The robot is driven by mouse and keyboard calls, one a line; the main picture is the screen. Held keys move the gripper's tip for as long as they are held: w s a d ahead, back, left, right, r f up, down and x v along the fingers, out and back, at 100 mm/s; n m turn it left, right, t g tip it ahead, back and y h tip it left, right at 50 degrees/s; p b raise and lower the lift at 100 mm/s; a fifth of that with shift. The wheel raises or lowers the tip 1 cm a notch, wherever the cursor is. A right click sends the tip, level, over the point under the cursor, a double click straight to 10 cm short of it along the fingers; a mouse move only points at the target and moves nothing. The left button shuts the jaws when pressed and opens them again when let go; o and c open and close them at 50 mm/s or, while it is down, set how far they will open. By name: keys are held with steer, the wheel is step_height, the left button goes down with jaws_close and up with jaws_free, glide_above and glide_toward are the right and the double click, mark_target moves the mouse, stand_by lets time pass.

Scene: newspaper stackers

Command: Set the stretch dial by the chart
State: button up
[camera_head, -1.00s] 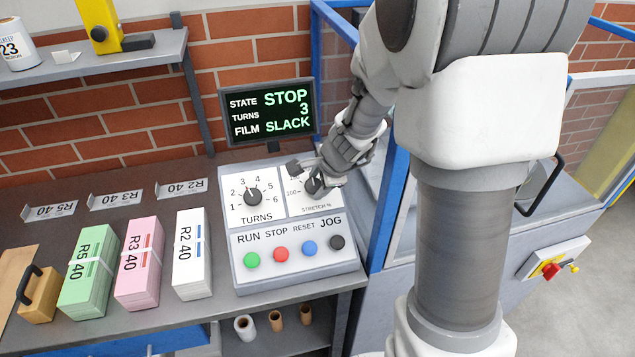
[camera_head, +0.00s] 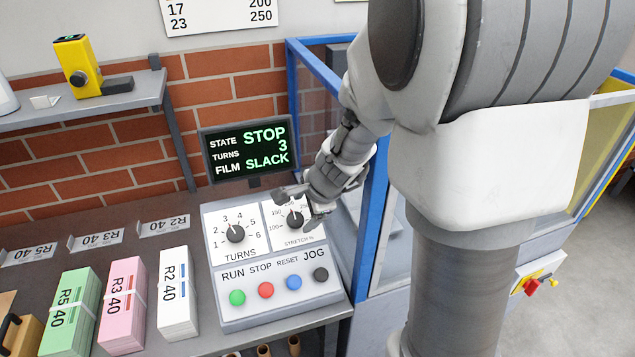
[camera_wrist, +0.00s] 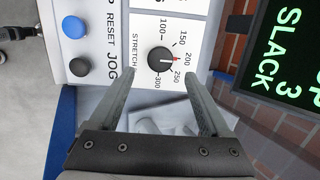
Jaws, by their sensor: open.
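The stretch dial (camera_wrist: 160,59) is a round black knob on a white plate marked 100 to 300. Its red pointer is near the 200 mark, perhaps slightly toward 250; I cannot tell exactly. In the head view the dial (camera_head: 295,218) sits right of the turns dial (camera_head: 236,233), partly hidden by my gripper (camera_head: 292,207). My gripper (camera_wrist: 160,74) is open, its fingertips on either side of the dial and apart from it in the wrist view. The chart (camera_head: 221,12) on the wall shows only its lower rows, "17 200" and "23 250".
A screen (camera_head: 248,151) behind the panel reads STOP, 3, SLACK. Green, red, blue and black buttons line the panel front (camera_head: 280,312). Stacks labelled R5 40 (camera_head: 69,312), R3 40 (camera_head: 122,306) and R2 40 (camera_head: 178,293) stand left. A blue post (camera_head: 373,205) is close right.

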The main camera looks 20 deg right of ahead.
steer(key=p+v, duration=0.5)
steer(key=v, duration=0.7)
steer(key=s+a+r+n+h, duration=0.1)
steer(key=s+a+r+n, duration=0.2)
steer(key=s+r+n, duration=0.7)
steer(key=s+n, duration=0.5)
steer(key=n, duration=0.2)
steer(key=shift+s+r+n+h, duration=0.3)
steer(key=shift+s+r, duration=0.1)
stand_by(0.6)
